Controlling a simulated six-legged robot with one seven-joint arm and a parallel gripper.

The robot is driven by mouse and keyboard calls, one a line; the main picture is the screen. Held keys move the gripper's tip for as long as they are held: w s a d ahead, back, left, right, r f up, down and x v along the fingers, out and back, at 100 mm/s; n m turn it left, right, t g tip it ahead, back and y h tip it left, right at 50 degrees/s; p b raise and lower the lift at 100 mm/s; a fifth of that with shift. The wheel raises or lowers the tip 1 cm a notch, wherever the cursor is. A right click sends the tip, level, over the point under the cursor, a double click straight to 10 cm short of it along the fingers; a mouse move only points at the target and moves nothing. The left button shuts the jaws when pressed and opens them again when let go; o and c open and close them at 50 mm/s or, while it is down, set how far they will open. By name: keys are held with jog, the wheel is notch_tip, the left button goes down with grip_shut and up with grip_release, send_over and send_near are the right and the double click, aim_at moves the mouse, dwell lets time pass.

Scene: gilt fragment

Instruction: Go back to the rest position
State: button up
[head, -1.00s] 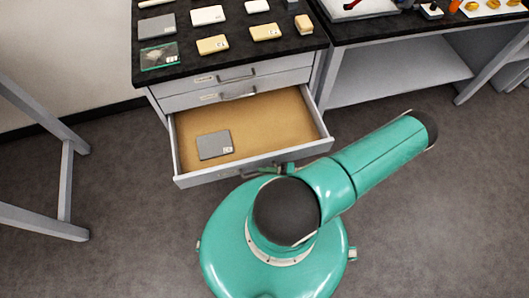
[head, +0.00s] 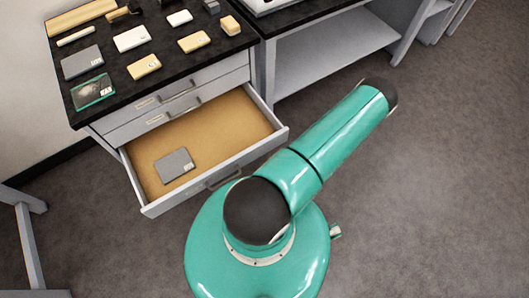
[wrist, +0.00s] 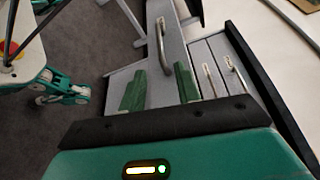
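My gripper (wrist: 160,85) shows in the wrist view with its two green fingers apart and nothing between them. Beyond the fingers is the front of the open drawer (wrist: 172,22) with its bar handle, and the fingers look clear of the handle. In the head view my teal arm reaches up and right, and the gripper is hidden. The drawer (head: 236,108) stands pulled out of the cabinet, with a grey box (head: 174,165) lying inside on its tan floor.
The black cabinet top (head: 122,90) holds several small grey, white and tan boxes and a clear green-edged case (head: 92,91). Two shut drawers are above the open one. A second bench (head: 320,55) stands to the right. Grey floor (head: 445,170) is free at right.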

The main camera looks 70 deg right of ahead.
dwell(0.4)
jog(key=w+d+r+n+g, duration=0.3)
jog(key=w+r+g, duration=0.4)
jog(key=r, duration=0.4)
jog(key=w+d+r+n+g, duration=0.2)
jog(key=w+r+n+g, duration=0.3)
jog(key=r, duration=0.6)
jog(key=w+a+r+n+g+h, duration=0.1)
jog(key=w+a+r+h, duration=0.3)
jog(key=r, duration=0.3)
jog(key=w+a+r+n+g+h, duration=0.1)
jog(key=w+a+r+g+h, duration=0.1)
jog(key=w+a+r, duration=0.4)
jog(key=s+a+r+n+t+h, duration=0.2)
jog(key=a+r+t, duration=0.4)
jog(key=a+r, duration=1.1)
jog(key=shift+s+a+r+n+h, duration=0.3)
jog(key=shift+a+n+h, duration=0.35)
jog(key=shift+a, duration=0.25)
